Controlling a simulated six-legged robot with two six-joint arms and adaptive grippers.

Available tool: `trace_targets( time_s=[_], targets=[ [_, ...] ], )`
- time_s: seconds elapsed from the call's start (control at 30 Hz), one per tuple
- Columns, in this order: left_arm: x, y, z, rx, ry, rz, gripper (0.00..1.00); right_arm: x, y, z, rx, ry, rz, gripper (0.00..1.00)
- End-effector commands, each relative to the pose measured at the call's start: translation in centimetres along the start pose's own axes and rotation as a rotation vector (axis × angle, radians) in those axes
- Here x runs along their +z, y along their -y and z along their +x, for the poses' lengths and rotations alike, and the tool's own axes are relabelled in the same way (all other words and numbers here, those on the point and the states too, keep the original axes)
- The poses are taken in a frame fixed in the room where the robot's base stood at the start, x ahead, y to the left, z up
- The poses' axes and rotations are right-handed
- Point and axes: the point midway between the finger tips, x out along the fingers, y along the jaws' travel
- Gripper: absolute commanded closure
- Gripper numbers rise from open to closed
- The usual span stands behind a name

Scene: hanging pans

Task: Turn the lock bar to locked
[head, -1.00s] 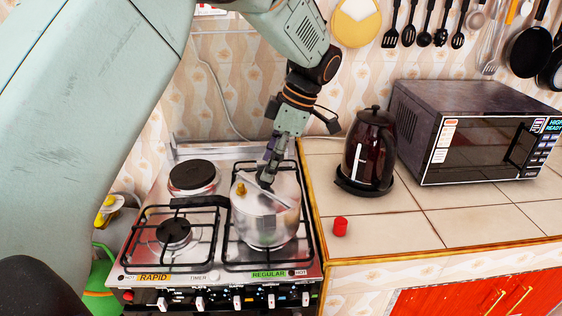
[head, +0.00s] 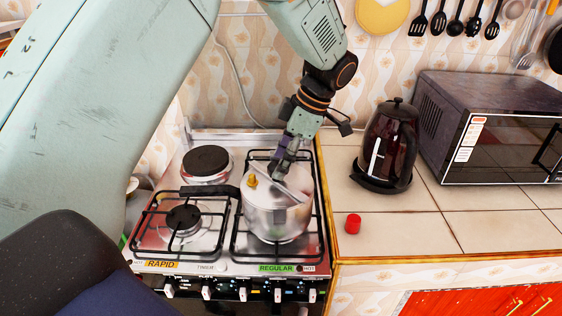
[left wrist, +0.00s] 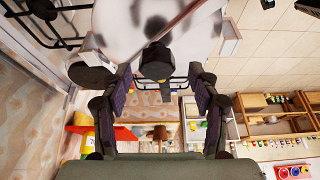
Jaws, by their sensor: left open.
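A silver pressure cooker (head: 277,216) stands on the front right burner, its black handle (head: 208,191) pointing left. A thin metal lock bar (head: 296,197) lies slantwise across its lid, beside a brass-coloured valve (head: 252,182). My left gripper (head: 283,171) comes down over the lid near the bar, its fingers partly hiding the lid's middle. In the left wrist view my left gripper (left wrist: 150,78) is open, its fingers spread apart. A dark round knob (left wrist: 156,60) on the pale lid shows between the fingertips. I cannot tell whether a finger touches the bar. My right gripper is not in view.
The stove (head: 218,258) has black grates. A dark kettle (head: 388,145) and a microwave (head: 490,125) stand on the tiled counter to the right, with a small red object (head: 353,223) near the edge. Utensils (head: 455,20) hang on the wall.

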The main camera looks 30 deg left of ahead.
Motion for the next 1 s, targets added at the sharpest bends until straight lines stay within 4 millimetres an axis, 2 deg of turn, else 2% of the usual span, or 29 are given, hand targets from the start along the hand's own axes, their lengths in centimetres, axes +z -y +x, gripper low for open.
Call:
trace_targets(
  time_s=[0.13,0.43,1.0],
  targets=[
    [0.09,-0.09,1.17,0.0,-0.001,0.0,0.39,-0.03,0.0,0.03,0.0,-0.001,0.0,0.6],
    [0.23,-0.32,1.35,0.001,0.0,0.001,0.39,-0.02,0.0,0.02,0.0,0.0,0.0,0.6],
    [0.21,-0.34,1.35,0.001,-0.001,0.001,0.87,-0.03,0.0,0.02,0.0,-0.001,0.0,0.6]
  ],
)
